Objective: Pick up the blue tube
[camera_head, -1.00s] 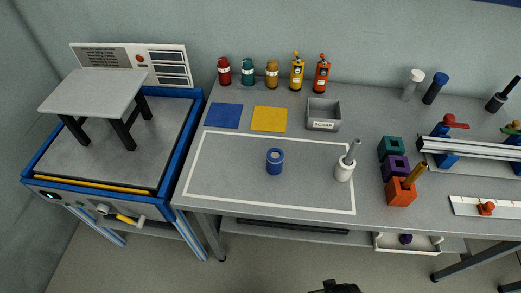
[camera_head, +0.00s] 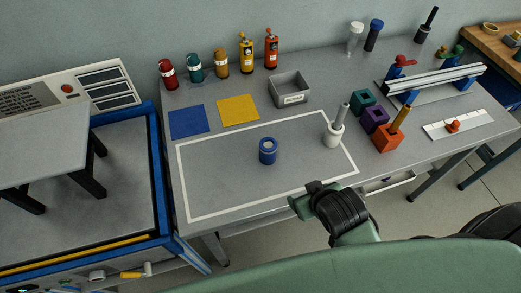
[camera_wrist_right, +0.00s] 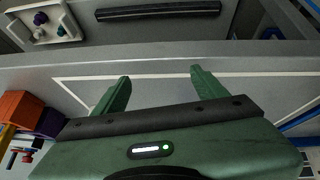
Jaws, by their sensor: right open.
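A short blue tube (camera_head: 268,150) with an open top stands upright on the grey table, inside the white outlined rectangle, in the head view. A taller dark tube with a blue cap (camera_head: 373,35) stands at the back of the table. My right gripper (camera_wrist_right: 160,73) is open and empty in the wrist view, its two green fingers apart. In the head view my right arm reaches the front edge of the table, below and right of the short blue tube and apart from it. The short blue tube does not show in the wrist view. My left gripper is not in view.
A white holder (camera_head: 334,136) with a grey rod stands right of the short tube. Orange (camera_head: 387,139), purple (camera_head: 374,118) and teal (camera_head: 361,100) blocks stand farther right. A grey bin (camera_head: 289,90) is behind. The table left of the tube is clear.

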